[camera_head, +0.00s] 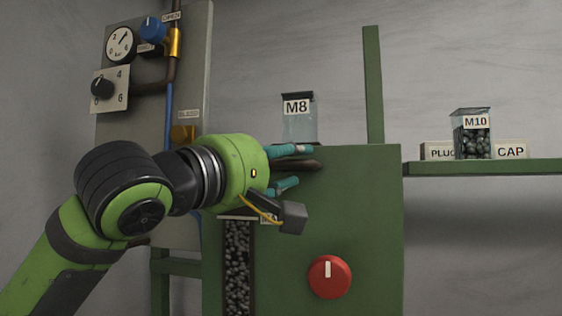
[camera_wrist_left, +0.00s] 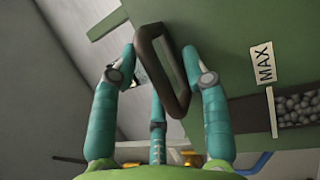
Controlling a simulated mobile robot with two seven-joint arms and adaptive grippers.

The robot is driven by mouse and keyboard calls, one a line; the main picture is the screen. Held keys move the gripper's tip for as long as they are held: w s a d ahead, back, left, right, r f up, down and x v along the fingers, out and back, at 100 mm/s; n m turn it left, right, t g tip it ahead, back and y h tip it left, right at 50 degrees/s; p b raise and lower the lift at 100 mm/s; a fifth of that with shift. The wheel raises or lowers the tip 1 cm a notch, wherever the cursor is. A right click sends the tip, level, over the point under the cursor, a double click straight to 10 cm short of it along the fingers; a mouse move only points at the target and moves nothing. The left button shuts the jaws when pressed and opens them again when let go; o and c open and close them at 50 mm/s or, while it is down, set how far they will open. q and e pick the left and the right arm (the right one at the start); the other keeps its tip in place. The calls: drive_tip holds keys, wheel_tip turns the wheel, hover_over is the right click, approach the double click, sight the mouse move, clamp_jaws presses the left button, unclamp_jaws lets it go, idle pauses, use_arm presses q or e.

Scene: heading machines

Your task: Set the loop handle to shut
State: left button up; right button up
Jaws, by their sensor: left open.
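The loop handle (camera_wrist_left: 144,50) is a dark brown elongated ring on the green machine, seen at the top middle of the left wrist view. In the head view a dark part of it (camera_head: 302,165) shows between teal fingers. My left gripper (camera_head: 304,166) is at the machine's upper left face, open. In the left wrist view its fingers (camera_wrist_left: 158,60) stand on both sides of the loop, with a third finger below. Whether they touch it I cannot tell. No open or shut mark shows beside the loop. My right gripper is not in view.
The green machine (camera_head: 358,220) carries a red knob (camera_head: 330,277) and a window of dark pieces (camera_head: 238,270). An M8 container (camera_head: 299,128) stands on top. A gauge panel (camera_head: 190,75) with a blue knob (camera_head: 153,30) is behind my arm. A shelf (camera_head: 480,168) holds an M10 jar.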

use_arm(q)
drive_tip(key=v, duration=1.2)
drive_tip(key=shift+w+f, duration=0.1)
drive_tip(key=shift+f, duration=0.05)
